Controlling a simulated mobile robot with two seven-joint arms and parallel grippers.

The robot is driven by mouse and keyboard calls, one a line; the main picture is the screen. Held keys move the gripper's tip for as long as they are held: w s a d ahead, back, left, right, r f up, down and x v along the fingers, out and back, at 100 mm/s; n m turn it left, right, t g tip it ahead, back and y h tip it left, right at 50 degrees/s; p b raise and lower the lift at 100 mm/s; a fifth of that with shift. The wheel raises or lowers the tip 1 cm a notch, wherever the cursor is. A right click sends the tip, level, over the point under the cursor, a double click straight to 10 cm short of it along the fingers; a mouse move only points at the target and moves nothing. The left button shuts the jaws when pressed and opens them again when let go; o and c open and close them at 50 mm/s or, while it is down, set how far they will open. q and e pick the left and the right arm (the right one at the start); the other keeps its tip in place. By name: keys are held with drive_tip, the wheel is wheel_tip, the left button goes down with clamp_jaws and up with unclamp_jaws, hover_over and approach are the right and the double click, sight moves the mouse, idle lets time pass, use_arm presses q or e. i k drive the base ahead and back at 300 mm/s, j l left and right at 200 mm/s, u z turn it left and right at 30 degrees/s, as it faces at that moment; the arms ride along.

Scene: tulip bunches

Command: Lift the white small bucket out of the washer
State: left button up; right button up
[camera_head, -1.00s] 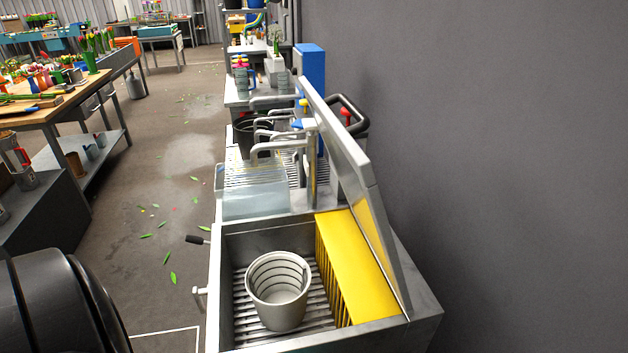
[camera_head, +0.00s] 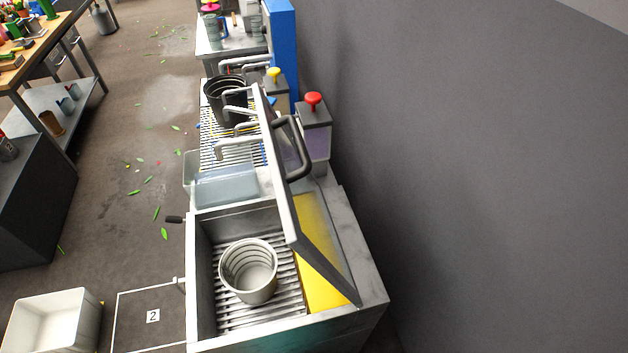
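The white small bucket (camera_head: 249,272) stands upright and looks empty inside the washer, on its slatted floor. The washer (camera_head: 201,290) is an open metal basin at the lower middle of the head view. Its lid (camera_head: 310,240) is raised and leans over the right side of the basin. Yellow bristles or padding (camera_head: 318,290) line the basin's right side, partly behind the lid. Neither of my grippers shows in the head view.
A white crate (camera_head: 56,322) sits on the floor at the lower left, beside a marked square with a "2" sign (camera_head: 153,316). Behind the washer are a clear tub (camera_head: 226,188), a black bucket (camera_head: 224,100) and bent taps. A grey wall bounds the right.

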sight(249, 268)
drive_tip(key=u, duration=0.75)
